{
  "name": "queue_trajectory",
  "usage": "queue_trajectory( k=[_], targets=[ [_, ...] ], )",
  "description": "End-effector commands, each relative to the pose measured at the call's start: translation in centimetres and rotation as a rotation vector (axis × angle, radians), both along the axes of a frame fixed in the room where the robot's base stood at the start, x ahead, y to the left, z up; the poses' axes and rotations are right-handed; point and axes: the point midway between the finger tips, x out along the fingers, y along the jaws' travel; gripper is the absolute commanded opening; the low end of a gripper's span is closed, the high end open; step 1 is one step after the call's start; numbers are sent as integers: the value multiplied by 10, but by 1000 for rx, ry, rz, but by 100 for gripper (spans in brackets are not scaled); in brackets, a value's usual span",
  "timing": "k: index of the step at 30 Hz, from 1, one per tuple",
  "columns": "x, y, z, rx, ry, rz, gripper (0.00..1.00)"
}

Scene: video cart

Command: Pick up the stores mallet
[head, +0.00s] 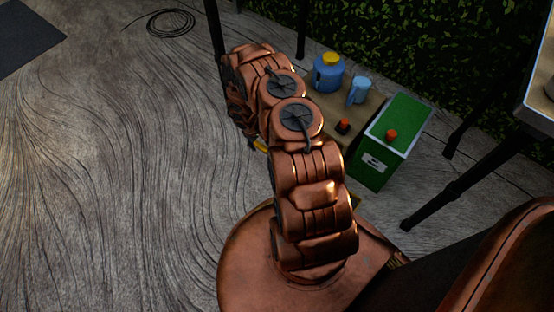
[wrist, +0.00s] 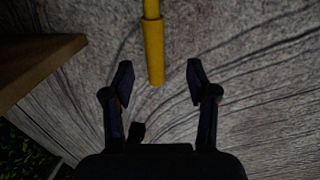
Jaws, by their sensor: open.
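A yellow handle (wrist: 154,50), likely the stores mallet's, comes down from the top edge of the wrist view. Its thicker lower end shows between my fingertips in the picture. The mallet's head is out of the wrist view. My gripper (wrist: 160,78) is open, with one dark finger on each side of the handle's end and a visible gap on both sides. I cannot tell how far the handle is below the fingers. In the head view, a small yellow piece (head: 261,146) shows beside my arm, which hides most of that area.
A wooden board (wrist: 35,65) lies at the left of the wrist view. In the head view, a blue jug with a yellow cap (head: 328,75), a light blue pitcher (head: 358,91) and a green box (head: 392,138) stand right of my arm. The grey floor (head: 120,180) is open at left.

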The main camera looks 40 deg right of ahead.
Motion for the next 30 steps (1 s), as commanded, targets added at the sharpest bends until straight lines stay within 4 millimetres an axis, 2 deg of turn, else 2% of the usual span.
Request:
queue_trajectory(
  k=[3,11,20,29,30],
  targets=[
    [-1,-2,-13,1,1,0,58],
    [3,-8,-26,-2,-3,-2,58],
    [4,-19,-62,0,3,-3,58],
    [5,-21,-65,-1,0,-1,58],
    [5,-21,-65,-1,0,-1,55]
  ],
)
